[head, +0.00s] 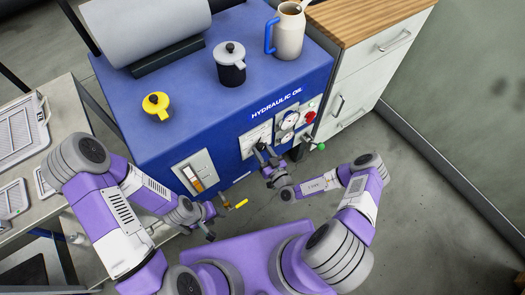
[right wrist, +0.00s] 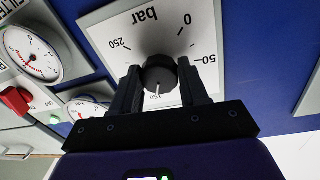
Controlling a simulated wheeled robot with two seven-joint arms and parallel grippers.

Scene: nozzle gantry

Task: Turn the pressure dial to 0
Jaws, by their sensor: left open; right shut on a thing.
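The pressure dial is a black round knob (right wrist: 160,74) on a white scale plate (right wrist: 97,22) marked in bar. In the right wrist view its white pointer line points down, toward a partly hidden label that looks like 150. The 0 mark is at the upper right of the knob. My right gripper (right wrist: 160,90) is shut on the knob, one finger on each side. In the head view the white plate (head: 250,135) shows on the blue machine's front, with my right gripper (head: 266,153) covering the knob. My left gripper (head: 219,213) is open and away from the dial.
A round gauge (right wrist: 32,53) and a red knob (right wrist: 15,100) sit left of the dial in the right wrist view. A yellow-tipped lever (head: 241,204) is close to my left gripper.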

